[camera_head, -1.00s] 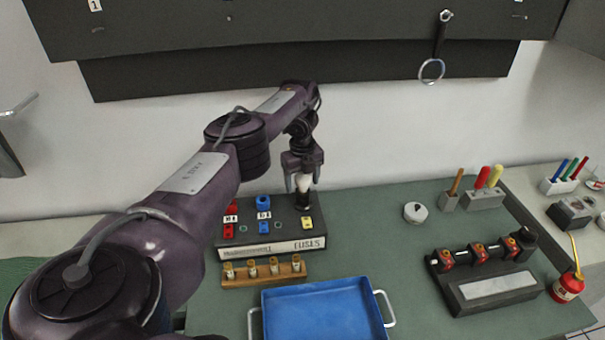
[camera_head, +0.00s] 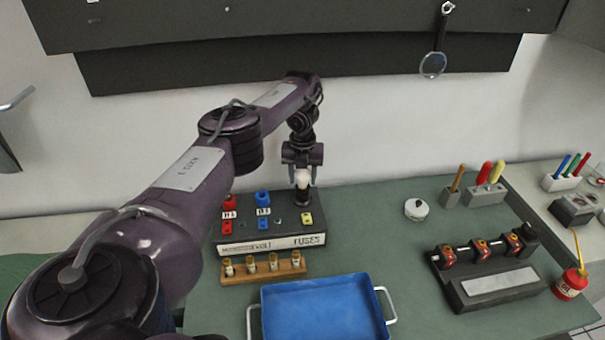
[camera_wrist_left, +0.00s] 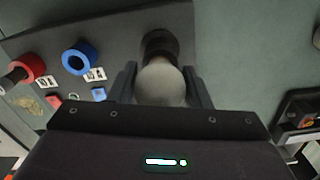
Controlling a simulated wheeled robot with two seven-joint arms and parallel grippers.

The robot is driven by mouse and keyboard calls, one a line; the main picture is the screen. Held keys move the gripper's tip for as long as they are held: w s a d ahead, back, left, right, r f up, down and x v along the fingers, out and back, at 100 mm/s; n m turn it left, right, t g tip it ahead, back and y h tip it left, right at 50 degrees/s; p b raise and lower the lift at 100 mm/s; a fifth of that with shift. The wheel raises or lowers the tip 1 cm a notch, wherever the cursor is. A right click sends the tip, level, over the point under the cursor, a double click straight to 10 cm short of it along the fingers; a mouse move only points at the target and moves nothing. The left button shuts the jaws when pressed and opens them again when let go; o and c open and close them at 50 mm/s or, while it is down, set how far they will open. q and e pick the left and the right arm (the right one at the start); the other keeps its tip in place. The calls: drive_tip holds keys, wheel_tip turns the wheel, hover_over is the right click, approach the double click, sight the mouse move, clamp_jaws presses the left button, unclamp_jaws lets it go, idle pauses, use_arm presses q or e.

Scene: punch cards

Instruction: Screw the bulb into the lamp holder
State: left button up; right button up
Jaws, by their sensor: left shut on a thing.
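My left gripper (camera_head: 302,177) reaches down over the back right of the dark fuse panel. Its fingers are shut on a white bulb (camera_head: 303,178). The bulb is upright, in line with the black lamp holder (camera_head: 302,196) just below it. In the left wrist view the bulb (camera_wrist_left: 161,84) sits between the two fingers (camera_wrist_left: 163,88), with the dark holder (camera_wrist_left: 159,44) directly beyond it. The bulb's base is hidden, so I cannot tell how deep it sits. My right gripper is not in view.
The panel (camera_head: 240,242) also carries red, blue and yellow parts. A wooden rack (camera_head: 263,269) of fuses and a blue tray (camera_head: 325,310) stand in front. A round white item (camera_head: 416,209) lies to the right, with bare green mat around it.

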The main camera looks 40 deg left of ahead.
use_arm(q)
drive_tip(key=m, duration=0.4)
drive_tip(key=shift+m+b, duration=0.35)
drive_tip(key=shift+m, duration=0.05)
drive_tip(key=m, duration=0.3)
drive_tip(key=shift+d+f+m+b, duration=0.1)
drive_tip(key=shift+m+b, duration=0.2)
drive_tip(key=shift+b, duration=0.05)
drive_tip(key=shift+m, duration=0.8)
drive_tip(key=o, duration=1.1)
